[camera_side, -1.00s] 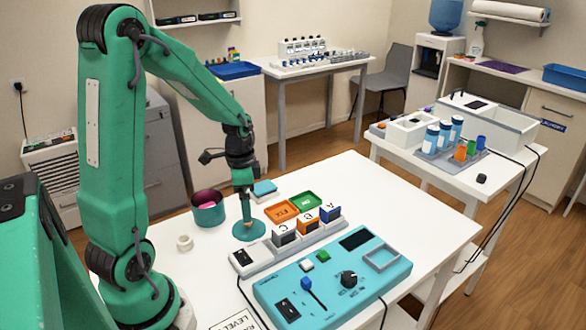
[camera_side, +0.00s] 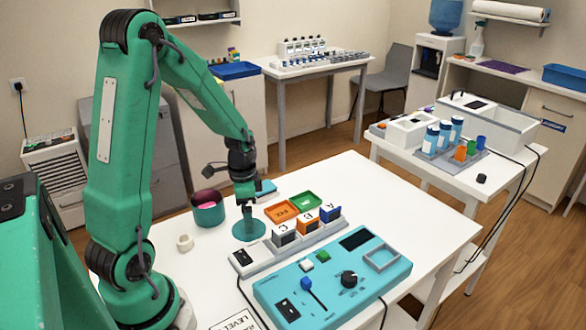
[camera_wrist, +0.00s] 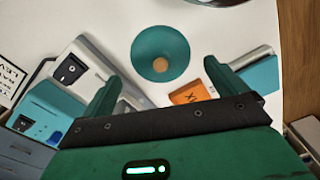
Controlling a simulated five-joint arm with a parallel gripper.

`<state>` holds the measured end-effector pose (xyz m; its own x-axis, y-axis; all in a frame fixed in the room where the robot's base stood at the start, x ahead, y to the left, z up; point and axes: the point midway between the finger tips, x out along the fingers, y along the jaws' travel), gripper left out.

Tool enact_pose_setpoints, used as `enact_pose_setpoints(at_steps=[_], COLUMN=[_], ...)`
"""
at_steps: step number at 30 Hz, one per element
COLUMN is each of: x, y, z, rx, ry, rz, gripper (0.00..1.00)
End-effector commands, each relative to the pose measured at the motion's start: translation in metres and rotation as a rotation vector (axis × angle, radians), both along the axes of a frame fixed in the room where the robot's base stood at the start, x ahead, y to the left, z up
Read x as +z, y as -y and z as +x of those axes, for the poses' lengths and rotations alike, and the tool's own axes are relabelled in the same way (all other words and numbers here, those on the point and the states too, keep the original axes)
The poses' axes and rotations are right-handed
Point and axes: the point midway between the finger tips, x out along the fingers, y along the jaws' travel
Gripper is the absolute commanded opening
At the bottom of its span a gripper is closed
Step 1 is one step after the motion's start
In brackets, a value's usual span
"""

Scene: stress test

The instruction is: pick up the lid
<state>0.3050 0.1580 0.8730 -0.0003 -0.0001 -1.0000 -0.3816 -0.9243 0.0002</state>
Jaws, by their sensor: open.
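The lid is a round teal disc with a small tan knob in its middle. In the side view the lid (camera_side: 248,231) lies on the white table beside the pot. My gripper (camera_side: 247,208) is right above it there, and its fingers partly cover the lid's middle. In the wrist view the lid (camera_wrist: 146,50) lies ahead of my gripper (camera_wrist: 162,86), whose two green fingers are apart with nothing between them. The lid lies just beyond the fingertips in that picture. I cannot tell the exact height gap.
A teal pot (camera_side: 208,213) with pink inside stands left of the lid. A white roll (camera_side: 184,243) lies in front of it. A switch strip with blocks (camera_side: 284,240), orange tray (camera_side: 281,211), green tray (camera_side: 306,202) and teal control panel (camera_side: 335,285) crowd the right side.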

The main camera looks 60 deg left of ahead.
Motion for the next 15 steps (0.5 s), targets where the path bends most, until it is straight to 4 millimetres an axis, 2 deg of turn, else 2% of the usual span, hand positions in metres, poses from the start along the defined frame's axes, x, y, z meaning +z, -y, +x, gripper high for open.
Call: enact_pose_setpoints(at_steps=[9,15], x=[-0.032,-0.040], y=[0.001,0.001], z=[0.001,0.002], rx=[0.000,0.000], ry=[-0.003,0.000], rz=[-0.001,0.000], gripper=[0.97,0.97])
